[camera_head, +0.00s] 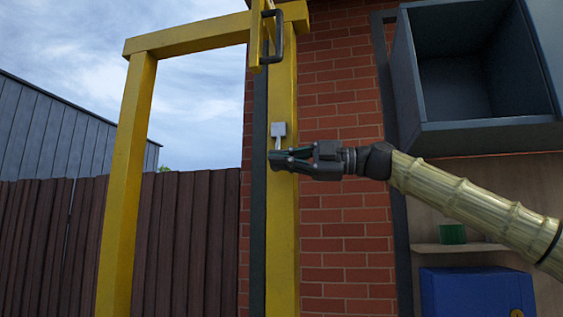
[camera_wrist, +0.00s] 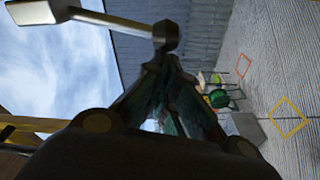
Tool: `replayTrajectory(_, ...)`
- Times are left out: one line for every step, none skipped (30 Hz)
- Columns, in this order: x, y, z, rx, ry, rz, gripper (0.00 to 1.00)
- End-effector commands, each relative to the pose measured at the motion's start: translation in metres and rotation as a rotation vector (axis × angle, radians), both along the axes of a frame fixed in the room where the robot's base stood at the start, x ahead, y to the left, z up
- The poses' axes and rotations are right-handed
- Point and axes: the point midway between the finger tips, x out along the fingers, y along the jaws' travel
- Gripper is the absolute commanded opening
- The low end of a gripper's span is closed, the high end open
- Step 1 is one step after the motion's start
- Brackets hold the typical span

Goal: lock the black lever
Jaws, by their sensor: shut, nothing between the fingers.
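A small lever with a pale grey square end (camera_head: 278,129) is on the yellow post (camera_head: 284,220), its thin stem pointing down toward my gripper. In the wrist view the lever (camera_wrist: 100,19) runs from its pale block along a light shaft to a dark round hub at the fingertips. I cannot tell whether the fingers touch it. My gripper (camera_head: 275,160) is shut and empty, in front of the post just below the square end; its fingertips (camera_wrist: 163,62) meet in the wrist view. A black bar handle (camera_head: 278,36) is higher on the yellow frame.
A brick wall (camera_head: 340,230) stands right of the post. The yellow frame's opening (camera_head: 200,130) is on the left, with a fence behind.

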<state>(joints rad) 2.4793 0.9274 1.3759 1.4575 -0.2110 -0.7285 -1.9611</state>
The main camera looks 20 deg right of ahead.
Motion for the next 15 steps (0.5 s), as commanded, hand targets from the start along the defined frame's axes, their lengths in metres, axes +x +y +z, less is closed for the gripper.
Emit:
replayTrajectory(-0.003,0.004,0.000,-0.001,-0.002,0.001,0.00)
replayTrajectory(-0.005,0.006,0.001,-0.002,-0.003,0.002,0.00)
replayTrajectory(-0.007,0.009,0.001,-0.002,-0.003,0.002,0.00)
replayTrajectory(-0.009,0.012,0.002,-0.001,-0.003,0.003,0.00)
replayTrajectory(-0.011,0.015,0.003,-0.001,-0.003,0.004,0.00)
replayTrajectory(-0.014,0.020,0.004,-0.001,-0.003,0.004,0.00)
replayTrajectory(-0.017,0.023,0.005,-0.002,-0.004,0.005,0.00)
replayTrajectory(-0.019,0.027,0.006,-0.003,-0.005,0.005,0.00)
replayTrajectory(-0.021,0.017,0.007,0.002,-0.003,0.002,0.00)
replayTrajectory(-0.023,0.011,0.008,0.003,-0.002,0.001,0.00)
replayTrajectory(-0.026,0.006,0.007,0.003,-0.002,0.002,0.00)
replayTrajectory(-0.029,-0.001,0.007,0.002,-0.002,0.002,0.00)
replayTrajectory(-0.031,-0.008,0.007,0.002,-0.002,0.000,0.00)
replayTrajectory(-0.033,-0.013,0.006,0.002,-0.002,0.000,0.00)
replayTrajectory(-0.037,-0.020,0.006,0.002,-0.002,0.000,0.00)
